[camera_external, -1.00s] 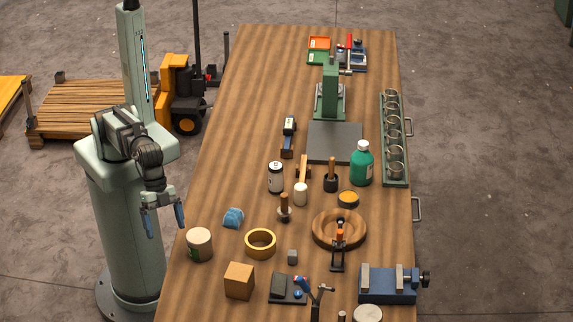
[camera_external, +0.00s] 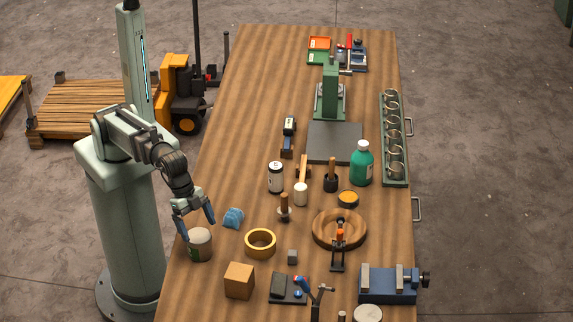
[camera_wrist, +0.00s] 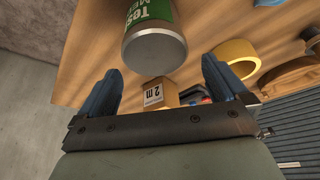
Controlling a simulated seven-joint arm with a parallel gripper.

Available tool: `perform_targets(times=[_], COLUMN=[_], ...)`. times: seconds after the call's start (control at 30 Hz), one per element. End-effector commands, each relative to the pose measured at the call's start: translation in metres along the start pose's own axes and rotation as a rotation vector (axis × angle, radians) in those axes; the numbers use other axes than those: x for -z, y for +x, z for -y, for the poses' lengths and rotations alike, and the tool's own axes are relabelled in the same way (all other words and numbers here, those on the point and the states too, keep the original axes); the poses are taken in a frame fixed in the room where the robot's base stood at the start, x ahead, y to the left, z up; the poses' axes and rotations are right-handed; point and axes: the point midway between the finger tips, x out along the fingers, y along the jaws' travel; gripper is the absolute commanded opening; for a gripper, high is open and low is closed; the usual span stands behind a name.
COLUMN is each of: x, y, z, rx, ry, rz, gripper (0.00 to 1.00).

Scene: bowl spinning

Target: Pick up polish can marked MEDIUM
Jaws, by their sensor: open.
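The can (camera_external: 199,246), pale-topped with a green label, stands upright near the table's left edge. In the wrist view the can (camera_wrist: 155,50) shows its round metal end and a green label with partly cut-off white letters, "Tes" and "ME"; the full word is not readable. My gripper (camera_external: 197,226) is open and empty, with its two blue fingers just above the can's top in the outside view. In the wrist view my gripper (camera_wrist: 163,70) has the can ahead, between and beyond the fingertips. I cannot tell whether a finger touches it.

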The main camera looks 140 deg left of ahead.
Motion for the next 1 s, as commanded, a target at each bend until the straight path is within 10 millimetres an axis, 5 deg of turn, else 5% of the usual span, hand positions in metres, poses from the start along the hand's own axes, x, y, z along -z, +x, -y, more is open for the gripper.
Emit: perform_targets(times=[1.0], x=[-0.013], y=[0.067], z=[-0.004], rx=[-0.001], ry=[0.0], rz=[0.0], gripper=[1.0])
